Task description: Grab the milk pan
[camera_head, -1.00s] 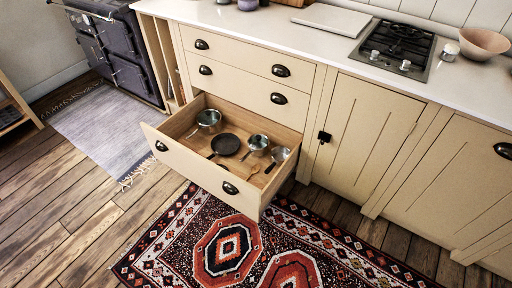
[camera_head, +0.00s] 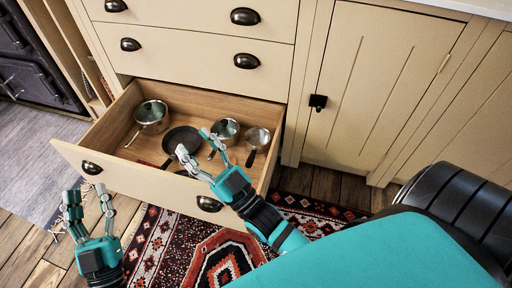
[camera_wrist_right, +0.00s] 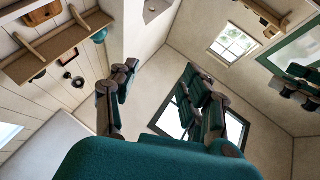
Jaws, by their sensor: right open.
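The open drawer (camera_head: 140,181) holds several pans. A steel pot (camera_head: 151,113) stands at the left, a black frying pan (camera_head: 178,137) lies in the middle, and two steel saucepans (camera_head: 226,127) (camera_head: 259,136) with handles stand at the right. I cannot tell for sure which is the milk pan; the two saucepans look most like one. My right gripper (camera_head: 196,149) is open and empty, in front of the frying pan and left saucepan in the picture. It also shows in the right wrist view (camera_wrist_right: 162,98).
Closed drawers (camera_head: 195,17) are above the open one, and a closed cupboard door (camera_head: 375,85) is at the right. A patterned rug (camera_head: 180,245) lies in front. The right wrist view faces walls, a wall shelf (camera_wrist_right: 50,45) and windows, with no pans.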

